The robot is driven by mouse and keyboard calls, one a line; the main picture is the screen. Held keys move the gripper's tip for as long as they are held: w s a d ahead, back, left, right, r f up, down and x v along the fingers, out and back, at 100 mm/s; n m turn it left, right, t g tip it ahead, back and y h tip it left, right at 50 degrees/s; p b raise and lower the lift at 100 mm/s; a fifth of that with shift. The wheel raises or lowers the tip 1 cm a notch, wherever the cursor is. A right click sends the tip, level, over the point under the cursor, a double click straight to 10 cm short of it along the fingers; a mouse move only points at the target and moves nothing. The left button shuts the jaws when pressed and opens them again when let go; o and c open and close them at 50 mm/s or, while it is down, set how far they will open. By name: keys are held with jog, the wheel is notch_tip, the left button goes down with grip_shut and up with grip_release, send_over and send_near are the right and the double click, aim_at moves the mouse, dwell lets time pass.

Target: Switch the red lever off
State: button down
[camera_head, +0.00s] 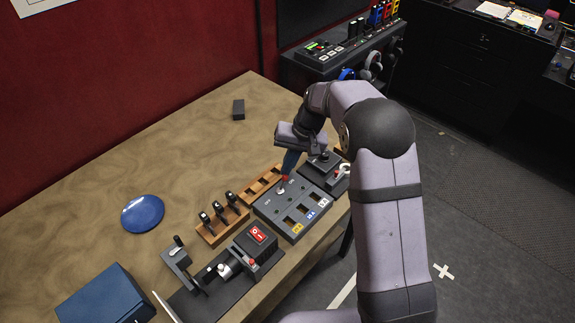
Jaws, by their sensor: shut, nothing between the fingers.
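A grey control panel (268,207) lies on the table, with a small red-tipped lever (285,178) standing on a light metal base near its upper part. My gripper (289,166) reaches down from above, with its shut fingers right at the red tip. Whether they touch it, I cannot tell. The fingers and the gripper body hide the area just behind the lever. The small label marks beside the lever are too small to read.
A joystick box (324,170) is close on the right. A blue disc (143,213) and blue box (105,296) lie further left.

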jog(key=shift+s+a+r+t+h+b, duration=0.2)
jog(key=shift+s+a+t+h+b, duration=0.1)
jog(key=shift+t+h+b, duration=0.15)
dwell(0.5)
jog(key=shift+s+a+r+t+h, duration=0.1)
jog(key=shift+s+a+t+h, duration=0.15)
jog(key=shift+h, duration=0.1)
jog(key=shift+s+a+n+t+h+b, duration=0.3)
jog(key=shift+s+a+t+h+b, duration=0.25)
jog(key=shift+b, duration=0.7)
jog(key=t+h+b, duration=0.1)
jog(key=b, duration=0.2)
jog(key=s+a+b, duration=0.1)
jog(key=b, duration=0.2)
jog(key=t+h+b, duration=0.1)
jog(key=b, duration=0.2)
jog(key=shift+s+a+f+t+h, duration=0.2)
jog(key=shift+a+t+h, duration=0.05)
jog(key=shift+t+h, duration=0.1)
jog(key=shift+w+d+r+p, duration=0.1)
jog(key=shift+d+r+p, duration=0.1)
jog(key=shift+r+p, duration=0.4)
jog(key=shift+r+p, duration=0.45)
jog(key=shift+r, duration=0.35)
jog(key=shift+w, duration=0.1)
